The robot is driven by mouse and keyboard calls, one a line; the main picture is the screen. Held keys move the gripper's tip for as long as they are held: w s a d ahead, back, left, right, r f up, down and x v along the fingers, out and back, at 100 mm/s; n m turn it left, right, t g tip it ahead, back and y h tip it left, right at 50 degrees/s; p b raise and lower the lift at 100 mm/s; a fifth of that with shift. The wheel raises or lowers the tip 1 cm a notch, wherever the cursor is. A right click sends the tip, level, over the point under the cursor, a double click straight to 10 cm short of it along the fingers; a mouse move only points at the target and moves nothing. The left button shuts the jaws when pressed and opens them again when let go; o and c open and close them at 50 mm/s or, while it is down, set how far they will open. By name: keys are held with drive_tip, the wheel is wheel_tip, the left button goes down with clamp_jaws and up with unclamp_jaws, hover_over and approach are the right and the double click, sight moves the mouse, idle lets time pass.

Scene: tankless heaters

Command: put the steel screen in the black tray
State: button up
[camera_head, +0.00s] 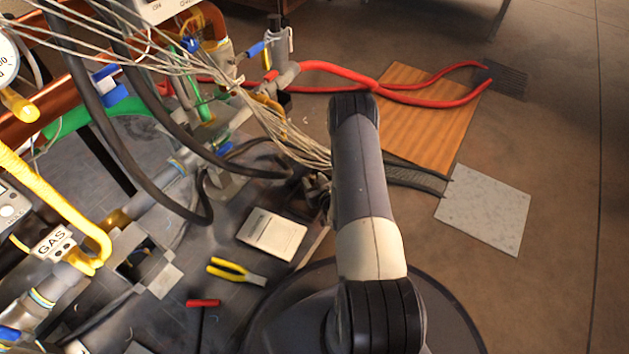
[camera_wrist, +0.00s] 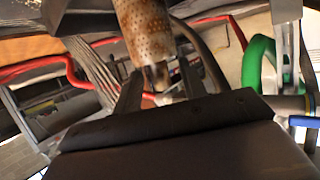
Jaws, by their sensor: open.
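The steel screen (camera_wrist: 146,32) is a rusty, perforated metal cylinder at the top middle of the wrist view. Its lower end shows just beyond and between the two dark fingers of my gripper (camera_wrist: 157,85). The fingers are apart, and I cannot tell whether either touches the screen. In the head view my arm hides most of the gripper, and I cannot pick out the screen there. I cannot identify the black tray for certain in either view.
Pipes, black hoses and a bundle of pale wires (camera_head: 285,135) crowd the left side. Yellow-handled pliers (camera_head: 235,271), a white box (camera_head: 272,234) and a red-handled tool (camera_head: 203,303) lie on the grey surface. Open floor lies right of a wooden board (camera_head: 420,125) and grey tile (camera_head: 485,210).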

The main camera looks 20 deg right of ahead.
drive_tip(key=shift+s+r, duration=0.1)
drive_tip(key=shift+r, duration=0.2)
drive_tip(key=p+v, duration=0.5)
drive_tip(key=v, duration=0.6)
drive_tip(key=shift+s, duration=0.4)
drive_tip(key=shift+a, duration=0.1)
drive_tip(key=shift+c, duration=0.4)
